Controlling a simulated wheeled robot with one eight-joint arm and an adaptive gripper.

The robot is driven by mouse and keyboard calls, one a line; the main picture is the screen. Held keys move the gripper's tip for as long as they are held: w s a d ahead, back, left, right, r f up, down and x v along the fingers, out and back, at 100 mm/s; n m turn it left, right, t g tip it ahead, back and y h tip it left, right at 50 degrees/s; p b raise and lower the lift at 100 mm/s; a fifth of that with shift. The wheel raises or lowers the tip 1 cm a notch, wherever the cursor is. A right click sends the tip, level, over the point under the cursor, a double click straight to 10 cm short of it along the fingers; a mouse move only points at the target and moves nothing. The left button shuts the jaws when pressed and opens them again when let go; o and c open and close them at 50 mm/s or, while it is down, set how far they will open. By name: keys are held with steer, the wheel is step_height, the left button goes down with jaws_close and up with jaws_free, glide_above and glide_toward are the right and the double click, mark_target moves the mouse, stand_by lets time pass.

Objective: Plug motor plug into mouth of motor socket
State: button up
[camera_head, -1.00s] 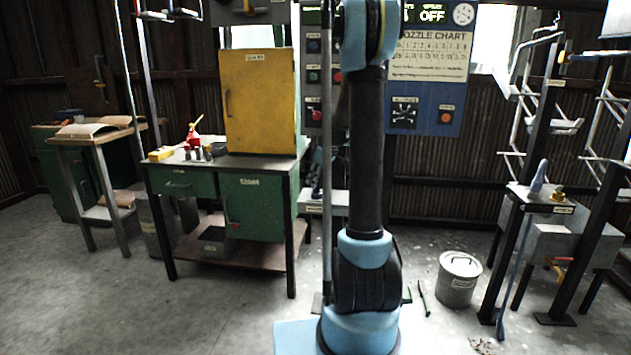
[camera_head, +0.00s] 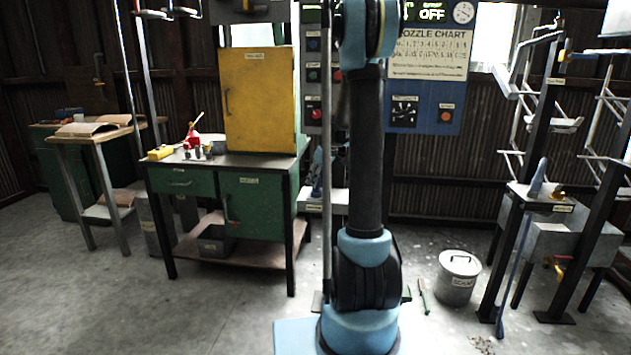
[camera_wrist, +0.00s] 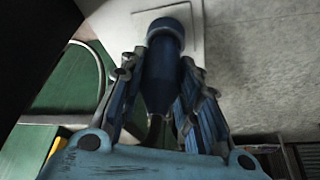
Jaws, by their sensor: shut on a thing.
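In the wrist view my gripper (camera_wrist: 164,72) is shut on a dark blue cylindrical plug (camera_wrist: 166,42). The plug has a rounded, wider outer end and narrows toward the palm, with one finger on each side. A dark cable-like piece (camera_wrist: 154,130) shows below it between the fingers. I cannot make out the motor socket or its mouth in either view. In the head view my arm stands in front of the control panel and hides most of what is behind it. I cannot clearly tell my gripper there.
A pale surface (camera_wrist: 255,60) lies beyond the plug, with a green part (camera_wrist: 70,80) at left. In the head view, a green bench (camera_head: 255,162) with a yellow cabinet (camera_head: 260,100) stands left. A bin (camera_head: 459,280) and hanger racks (camera_head: 548,110) stand right. The front floor is open.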

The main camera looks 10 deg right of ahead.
steer(key=shift+f, duration=0.85)
stand_by(1.1)
steer(key=o, duration=0.7)
steer(key=shift+o, duration=0.2)
steer(key=o, duration=0.6)
steer(key=shift+c, duration=0.2)
steer(key=v, duration=1.1)
steer(key=shift+r, duration=0.35)
steer(key=shift+s, duration=0.1)
